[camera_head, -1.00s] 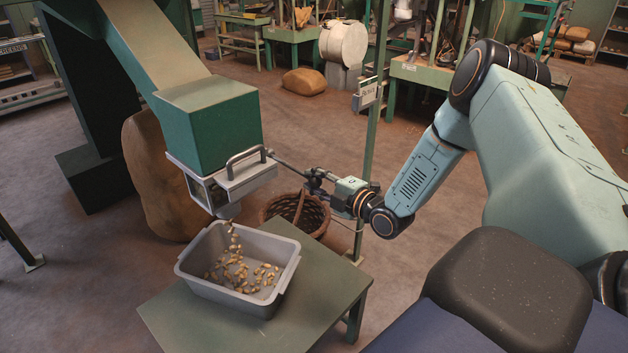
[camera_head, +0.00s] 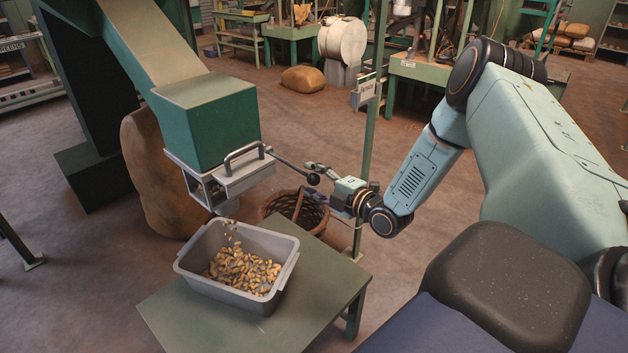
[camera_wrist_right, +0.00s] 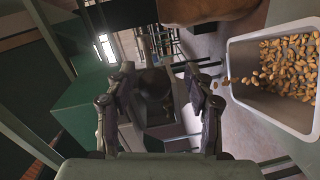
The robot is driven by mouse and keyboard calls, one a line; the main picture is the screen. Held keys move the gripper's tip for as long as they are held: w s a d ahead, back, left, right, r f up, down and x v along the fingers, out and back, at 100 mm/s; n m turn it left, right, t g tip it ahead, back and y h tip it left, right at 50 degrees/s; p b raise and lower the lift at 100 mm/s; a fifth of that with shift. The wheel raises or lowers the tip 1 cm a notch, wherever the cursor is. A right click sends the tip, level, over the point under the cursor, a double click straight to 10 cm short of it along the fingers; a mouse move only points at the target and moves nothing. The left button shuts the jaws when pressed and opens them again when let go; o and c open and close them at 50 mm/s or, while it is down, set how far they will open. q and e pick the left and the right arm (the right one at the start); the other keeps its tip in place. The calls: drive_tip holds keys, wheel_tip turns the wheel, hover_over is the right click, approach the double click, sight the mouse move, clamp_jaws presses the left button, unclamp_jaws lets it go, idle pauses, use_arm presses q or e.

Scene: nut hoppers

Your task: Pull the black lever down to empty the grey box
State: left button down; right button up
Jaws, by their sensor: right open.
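The grey box (camera_head: 240,180) with a handle hangs under the green hopper (camera_head: 210,122) in the head view. The black lever (camera_head: 292,167) runs from it, sloping down to the right, and ends in a round knob (camera_head: 313,179). My right gripper (camera_head: 311,180) is open around the knob, its fingers spread apart. In the right wrist view the dark knob (camera_wrist_right: 153,84) shows between the two fingers of the gripper (camera_wrist_right: 158,75). A few nuts are in the air below the box. My left gripper is not in view.
A grey bin (camera_head: 185,268) holding a pile of nuts (camera_head: 243,270) stands on a green table (camera_head: 325,285) below the box. A wicker basket (camera_head: 310,218) sits on the floor behind the table. A green post (camera_head: 368,150) stands close behind my right wrist.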

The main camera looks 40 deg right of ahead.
drive_tip(key=shift+r, duration=0.1)
drive_tip(key=shift+s+d, duration=0.1)
drive_tip(key=shift+s, duration=0.1)
drive_tip(key=shift+s+d+r, duration=0.15)
drive_tip(key=shift+s, duration=1.05)
drive_tip(key=shift+s+d+r, duration=0.1)
drive_tip(key=shift+s+r, duration=0.05)
drive_tip(key=shift+s, duration=1)
drive_tip(key=shift+s+d, duration=0.1)
drive_tip(key=shift+s, duration=0.9)
drive_tip(key=shift+s, duration=0.1)
